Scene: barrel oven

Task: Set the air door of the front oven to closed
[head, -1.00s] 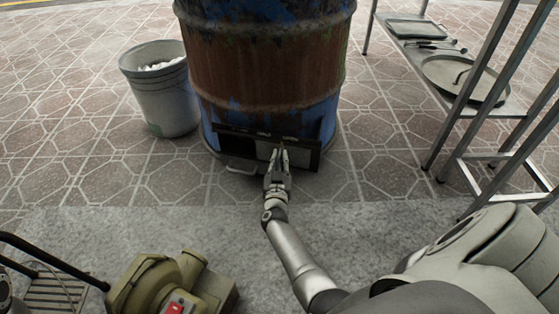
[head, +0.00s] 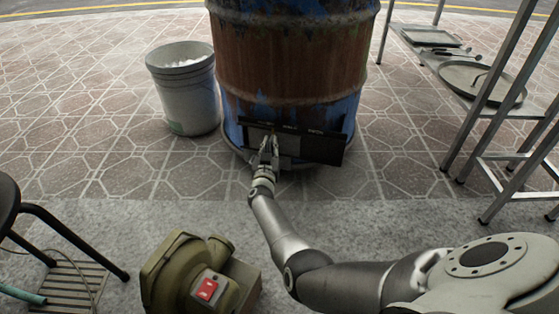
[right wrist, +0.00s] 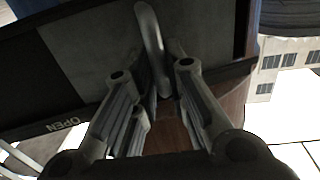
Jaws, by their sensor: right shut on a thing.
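The front oven is a rusty blue barrel (head: 290,60) at the top middle of the head view. At its foot is the dark air door frame (head: 325,149) with a lighter grey sliding plate (head: 288,146). My right gripper (head: 268,143) is at the left part of this frame. In the right wrist view, the grey plate (right wrist: 95,35) carries a pale curved handle (right wrist: 151,45), and my right gripper (right wrist: 158,95) is shut on it. My left gripper is not in view.
A white bucket (head: 185,90) stands left of the barrel. A green blower (head: 195,275) with a red switch and a black stool (head: 40,225) are at the near left.

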